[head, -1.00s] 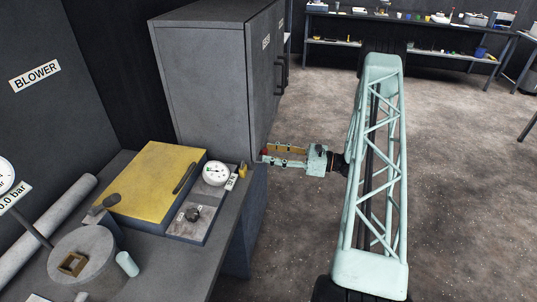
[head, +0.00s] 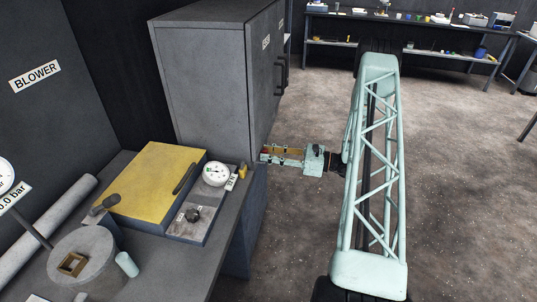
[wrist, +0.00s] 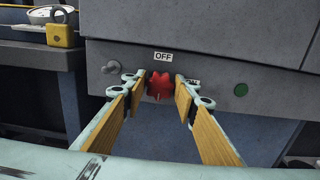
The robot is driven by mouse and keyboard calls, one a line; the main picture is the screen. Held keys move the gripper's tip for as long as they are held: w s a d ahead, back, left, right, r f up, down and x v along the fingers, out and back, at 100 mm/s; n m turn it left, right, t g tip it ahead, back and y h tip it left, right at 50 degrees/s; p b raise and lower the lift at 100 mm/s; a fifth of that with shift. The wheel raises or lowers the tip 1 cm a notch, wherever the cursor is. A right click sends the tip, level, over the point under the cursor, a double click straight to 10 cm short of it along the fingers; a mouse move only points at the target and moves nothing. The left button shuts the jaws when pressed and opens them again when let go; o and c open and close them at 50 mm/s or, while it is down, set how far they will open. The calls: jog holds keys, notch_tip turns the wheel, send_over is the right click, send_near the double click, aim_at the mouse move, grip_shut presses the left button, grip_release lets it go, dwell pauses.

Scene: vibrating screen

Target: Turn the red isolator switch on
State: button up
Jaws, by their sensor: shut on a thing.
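The red isolator switch (wrist: 160,84) is on the grey panel front in the wrist view, under a white OFF label (wrist: 163,57). A second label right of the switch is mostly hidden by a fingertip. My gripper (wrist: 161,95) has its two wood-toned fingers on either side of the switch and is shut on it. I cannot tell exactly which way the switch points. In the head view my gripper (head: 264,154) reaches left to the side of the bench by the grey cabinet, and the switch is largely hidden there.
A green button (wrist: 241,90) is right of the switch, and a grey knob (wrist: 111,67) is left of it. A yellow padlock (wrist: 61,36) hangs at upper left. The grey cabinet (head: 208,75) stands behind the bench. The floor to the right is open.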

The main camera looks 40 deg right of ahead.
jog(key=shift+m, duration=0.4)
jog(key=shift+d+f+m+p, duration=0.1)
jog(key=shift+m+p, duration=1.15)
jog(key=shift+m, duration=3)
jog(key=shift+d+f+m+p, duration=0.1)
jog(key=shift+m+p, duration=1.15)
jog(key=shift+m, duration=3)
jog(key=o, duration=0.9)
